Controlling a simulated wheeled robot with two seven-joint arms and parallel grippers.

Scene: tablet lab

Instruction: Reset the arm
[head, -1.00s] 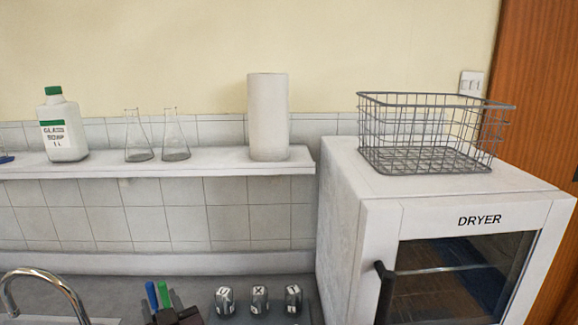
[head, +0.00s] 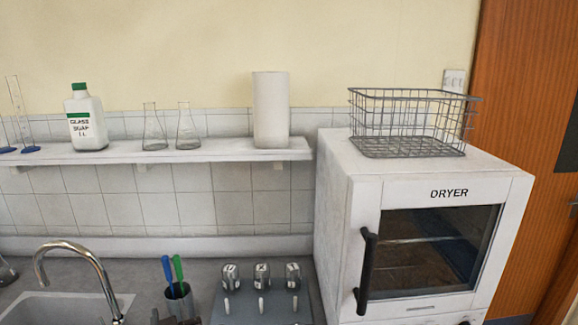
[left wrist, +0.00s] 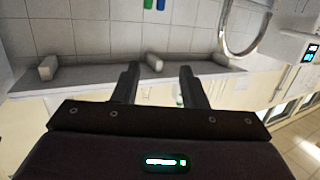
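My left gripper (left wrist: 160,84) shows in the left wrist view with its two dark fingers apart and nothing between them. In the head view only a dark bit of my left gripper (head: 178,321) shows at the bottom edge, in front of the cup with the brushes. My right gripper is in neither view.
A sink with a curved tap (head: 78,252) is at lower left. A cup (head: 180,302) holds blue and green brushes. The dryer (head: 338,215) carries a wire basket (head: 410,148). The shelf (head: 225,151) holds bottle, flasks and roll.

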